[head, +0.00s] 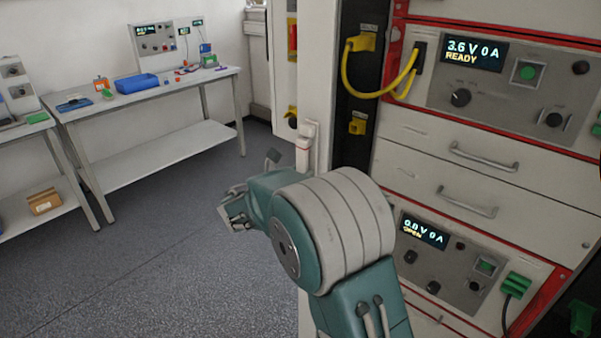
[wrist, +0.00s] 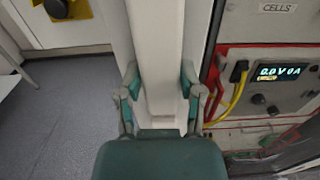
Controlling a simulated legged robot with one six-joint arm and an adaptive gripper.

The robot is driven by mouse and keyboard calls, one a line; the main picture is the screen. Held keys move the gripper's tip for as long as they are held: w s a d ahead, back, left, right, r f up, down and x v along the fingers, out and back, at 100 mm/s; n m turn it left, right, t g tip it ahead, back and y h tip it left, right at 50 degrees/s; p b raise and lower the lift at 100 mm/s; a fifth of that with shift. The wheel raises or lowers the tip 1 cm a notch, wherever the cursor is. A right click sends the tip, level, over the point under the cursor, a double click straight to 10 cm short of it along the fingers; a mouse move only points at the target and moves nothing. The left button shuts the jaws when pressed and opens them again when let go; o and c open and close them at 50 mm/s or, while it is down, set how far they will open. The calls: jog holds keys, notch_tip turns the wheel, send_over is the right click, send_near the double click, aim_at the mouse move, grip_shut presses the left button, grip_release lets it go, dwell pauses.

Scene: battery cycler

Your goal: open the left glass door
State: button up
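A white upright (head: 318,70) stands at the left front of the cabinet, with a small pale handle-like part (head: 305,140) on its left side. It looks like the frame of the left glass door, but no glass pane shows clearly. My gripper (head: 252,185) is left of this upright in the head view, fingers spread. In the wrist view my gripper (wrist: 163,85) is open, with a finger on each side of a white upright bar (wrist: 160,60). I cannot tell whether the fingers touch it. My arm hides the upright's lower part in the head view.
The cabinet holds a tester (head: 515,90) reading READY, drawers (head: 465,205) and a lower tester (head: 445,255). A yellow cable (head: 375,94) loops by its left edge. A workbench (head: 155,92) stands at the back left. The floor (head: 170,270) between is clear.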

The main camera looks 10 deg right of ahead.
aim_at(299, 171)
grip_shut()
jog(key=shift+s+a+r+g+y, duration=0.3)
jog(key=shift+a+g+y, duration=0.2)
jog(key=shift+y, duration=0.15)
jog(key=shift+s+a+r+g+y, duration=0.3)
jog(key=shift+g+y, duration=0.2)
jog(key=shift+y, duration=0.2)
jog(key=shift+s+a+r+g+y, duration=0.3)
jog(key=shift+a+g+y, duration=0.2)
jog(key=shift+y, duration=0.15)
jog(key=shift+w, duration=0.1)
